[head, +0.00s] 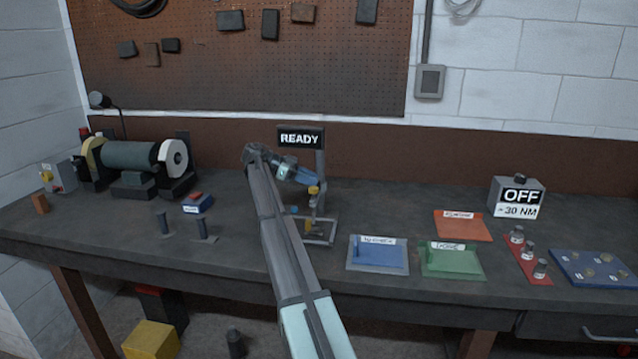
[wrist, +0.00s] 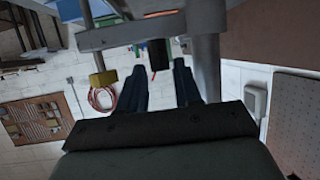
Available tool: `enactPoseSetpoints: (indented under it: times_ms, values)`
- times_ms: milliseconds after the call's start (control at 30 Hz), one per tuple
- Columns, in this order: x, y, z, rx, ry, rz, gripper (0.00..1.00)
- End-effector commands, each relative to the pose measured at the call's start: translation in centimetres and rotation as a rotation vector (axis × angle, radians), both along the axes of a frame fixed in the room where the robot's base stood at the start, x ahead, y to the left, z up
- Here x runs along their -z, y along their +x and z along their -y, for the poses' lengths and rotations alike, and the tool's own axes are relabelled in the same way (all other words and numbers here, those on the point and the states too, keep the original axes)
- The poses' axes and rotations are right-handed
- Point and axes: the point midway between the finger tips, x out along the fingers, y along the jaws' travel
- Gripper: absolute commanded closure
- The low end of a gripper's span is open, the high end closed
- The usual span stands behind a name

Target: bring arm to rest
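My arm reaches up from the bottom of the head view and bends at the back of the bench. My gripper (head: 312,181) is beside the upright of a grey fixture (head: 320,170), above its base. In the wrist view my gripper (wrist: 159,66) shows two dark blue fingers standing apart, with a gap between them and nothing visibly held. The fixture's grey bars cross close in front of the fingers. A sign reading READY (head: 300,139) tops the fixture. I cannot tell whether the fingers touch the fixture.
A bench grinder (head: 130,158) stands at left, near two dark pegs (head: 205,230). At right are a blue tray (head: 378,262), a green tray (head: 452,265), an orange tray (head: 463,226), and a box reading OFF (head: 517,197). The bench between pegs and grinder is partly clear.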

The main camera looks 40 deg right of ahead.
Motion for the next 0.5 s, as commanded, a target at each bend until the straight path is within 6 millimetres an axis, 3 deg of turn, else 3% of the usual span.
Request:
enactPoseSetpoints:
  times_ms: [200,500]
  values:
    - [-0.8,1.2,-1.5,-0.001,0.000,0.000,0.67]
    - [-0.8,1.2,-1.5,-0.001,0.000,0.000,0.67]
